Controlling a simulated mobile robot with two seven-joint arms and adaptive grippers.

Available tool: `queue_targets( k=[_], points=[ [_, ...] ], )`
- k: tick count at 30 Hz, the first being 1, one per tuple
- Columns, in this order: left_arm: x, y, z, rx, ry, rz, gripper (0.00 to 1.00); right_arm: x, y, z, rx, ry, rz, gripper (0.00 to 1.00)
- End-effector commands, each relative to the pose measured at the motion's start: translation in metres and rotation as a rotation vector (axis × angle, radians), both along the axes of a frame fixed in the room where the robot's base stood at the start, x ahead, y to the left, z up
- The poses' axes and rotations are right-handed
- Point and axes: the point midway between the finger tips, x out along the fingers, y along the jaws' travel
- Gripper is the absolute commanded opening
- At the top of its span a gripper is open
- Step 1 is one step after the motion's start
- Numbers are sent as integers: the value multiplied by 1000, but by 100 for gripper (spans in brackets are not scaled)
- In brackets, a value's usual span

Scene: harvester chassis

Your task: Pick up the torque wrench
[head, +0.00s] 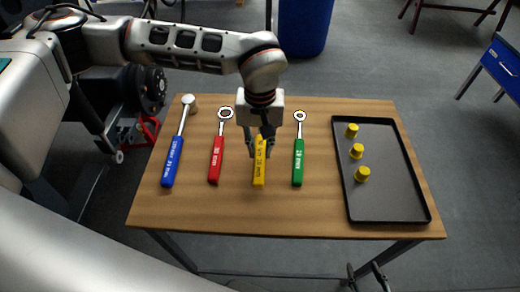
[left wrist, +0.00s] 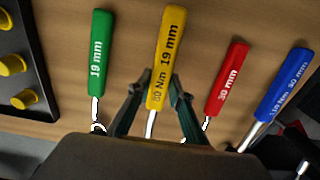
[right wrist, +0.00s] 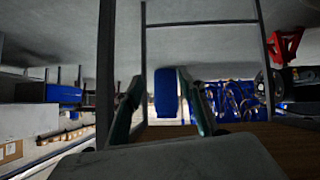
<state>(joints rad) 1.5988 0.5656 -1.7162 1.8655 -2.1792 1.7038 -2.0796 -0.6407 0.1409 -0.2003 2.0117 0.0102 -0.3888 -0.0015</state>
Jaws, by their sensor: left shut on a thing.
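A wrench with a yellow handle (head: 259,174), marked "Nm" and "19 mm", lies on the wooden table (head: 300,222). My left gripper (head: 260,146) comes down over its upper part and hides its head. In the left wrist view, the fingers of my left gripper (left wrist: 155,88) sit on both sides of the yellow handle (left wrist: 164,50), shut on it. A blue-handled wrench (head: 173,160), also marked "Nm", lies at the table's left. My right gripper (right wrist: 160,105) is open and empty, away from the tools.
A red-handled ring wrench (head: 215,160) lies left of the yellow one, and a green-handled ring wrench (head: 298,162) lies close on its right. A black tray (head: 390,208) with 3 yellow pieces (head: 356,151) stands at the right. The table's front strip is clear.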

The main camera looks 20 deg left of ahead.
Motion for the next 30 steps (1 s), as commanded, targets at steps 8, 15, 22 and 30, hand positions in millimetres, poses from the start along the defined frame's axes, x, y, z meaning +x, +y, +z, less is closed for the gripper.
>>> queue_targets(
  k=[8, 15, 22, 30],
  points=[
    [2, 0, 67, -2, -12, 0, 0, 2, 1, 8, 5, -6, -1, 40],
    [2, 0, 129, -1, -10, 1, 0, 4, 4, 12, 14, -9, 1, 40],
    [1, 0, 168, -1, -8, 0, 0, 2, 5, 10, 16, -2, 0, 40],
    [1, 0, 184, -1, -4, 0, 0, 2, 5, 11, 18, -3, -1, 40]
  ],
)
